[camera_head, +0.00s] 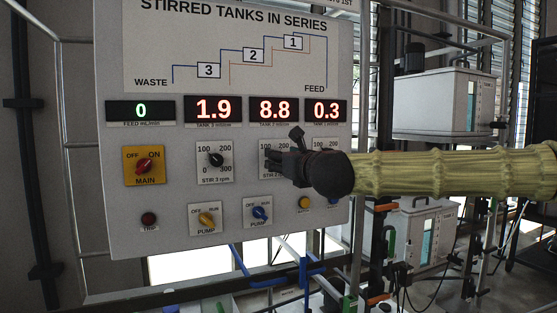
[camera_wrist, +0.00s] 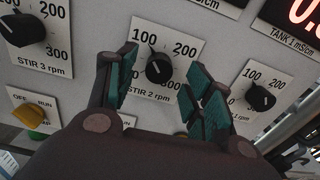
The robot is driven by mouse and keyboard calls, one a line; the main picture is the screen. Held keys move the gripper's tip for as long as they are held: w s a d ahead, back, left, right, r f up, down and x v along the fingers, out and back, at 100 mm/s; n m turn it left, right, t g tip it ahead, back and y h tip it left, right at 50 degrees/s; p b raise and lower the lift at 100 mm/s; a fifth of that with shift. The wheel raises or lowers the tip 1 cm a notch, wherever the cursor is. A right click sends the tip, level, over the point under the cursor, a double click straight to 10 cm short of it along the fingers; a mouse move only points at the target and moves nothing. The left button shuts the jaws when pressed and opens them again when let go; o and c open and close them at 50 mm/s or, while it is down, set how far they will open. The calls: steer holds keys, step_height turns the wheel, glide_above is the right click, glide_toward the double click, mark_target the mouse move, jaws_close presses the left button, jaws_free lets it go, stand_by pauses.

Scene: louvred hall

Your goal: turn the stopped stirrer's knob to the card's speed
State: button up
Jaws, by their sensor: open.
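The STIR 2 knob (camera_wrist: 158,68) is black, on a white dial plate marked 100, 200 and 300. Its light mark appears to point up and left. My gripper (camera_wrist: 163,63) is open, its teal-padded fingers on either side of this knob; contact cannot be told. In the head view my gripper (camera_head: 283,160) covers much of the STIR 2 plate. The STIR 3 knob (camera_head: 215,160) is left of it, also in the wrist view (camera_wrist: 23,28). The STIR 1 knob (camera_wrist: 260,97) is to the right. I cannot make out a speed card or which stirrer is stopped.
The panel (camera_head: 120,220) carries displays reading 0, 1.9, 8.8 and 0.3. A red main switch (camera_head: 144,167), a yellow pump knob (camera_head: 207,219) and a blue pump knob (camera_head: 260,213) sit left of and below my gripper. White tanks (camera_head: 440,105) stand at right.

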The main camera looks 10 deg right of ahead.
steer(key=s, duration=0.2)
steer(key=s+d+b, duration=0.1)
steer(key=s, duration=0.1)
steer(key=shift+s, duration=0.4)
steer(key=s+d, duration=0.2)
steer(key=s, duration=0.9)
steer(key=shift+s+d, duration=0.15)
steer(key=shift+s, duration=0.2)
stand_by(1.1)
